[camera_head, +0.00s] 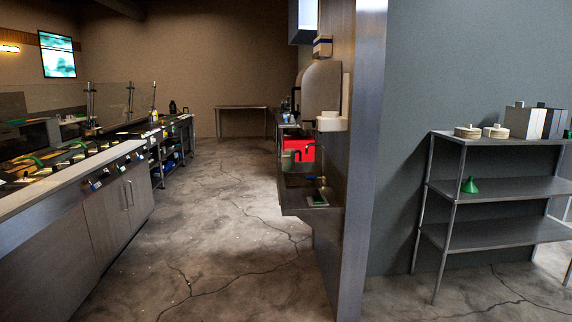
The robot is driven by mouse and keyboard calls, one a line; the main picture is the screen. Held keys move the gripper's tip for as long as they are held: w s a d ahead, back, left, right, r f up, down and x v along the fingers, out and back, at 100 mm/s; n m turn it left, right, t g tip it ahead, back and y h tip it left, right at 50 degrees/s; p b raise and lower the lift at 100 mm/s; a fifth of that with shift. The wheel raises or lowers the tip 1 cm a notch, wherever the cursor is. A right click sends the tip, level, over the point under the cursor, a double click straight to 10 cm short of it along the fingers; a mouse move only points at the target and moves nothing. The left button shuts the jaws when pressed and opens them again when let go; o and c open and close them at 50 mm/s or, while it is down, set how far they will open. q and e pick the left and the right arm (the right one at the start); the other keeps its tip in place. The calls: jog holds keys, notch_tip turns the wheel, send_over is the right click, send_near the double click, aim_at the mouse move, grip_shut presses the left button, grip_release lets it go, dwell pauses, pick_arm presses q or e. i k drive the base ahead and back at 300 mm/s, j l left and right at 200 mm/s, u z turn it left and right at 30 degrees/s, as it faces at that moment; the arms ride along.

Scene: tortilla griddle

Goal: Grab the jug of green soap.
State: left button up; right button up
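I cannot make out a jug of green soap for certain. A small green funnel-shaped item (469,186) sits on the middle shelf of the metal rack at the right. A sliver of something green (568,134) shows at the right edge on the rack's top shelf, cut off by the frame and too small to identify. Neither of my grippers is in view.
The metal rack (487,187) bears pale round containers (481,131) and boxes (525,121) on top. A wall end (350,160) stands between it and a sink (310,199) with a red item (298,151). A long counter (105,180) runs left. The cracked floor between is clear.

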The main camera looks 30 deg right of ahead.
aim_at(293, 151)
jog(key=i+l+z, duration=0.3)
jog(key=i, duration=0.55)
jog(key=i+z, duration=0.3)
jog(key=i, duration=3.2)
jog(key=i+j+z, duration=0.1)
jog(key=i+z, duration=0.25)
jog(key=i, duration=0.25)
jog(key=i+j+z, duration=0.4)
jog(key=i, duration=0.15)
jog(key=i+j+z, duration=0.35)
jog(key=i, duration=0.2)
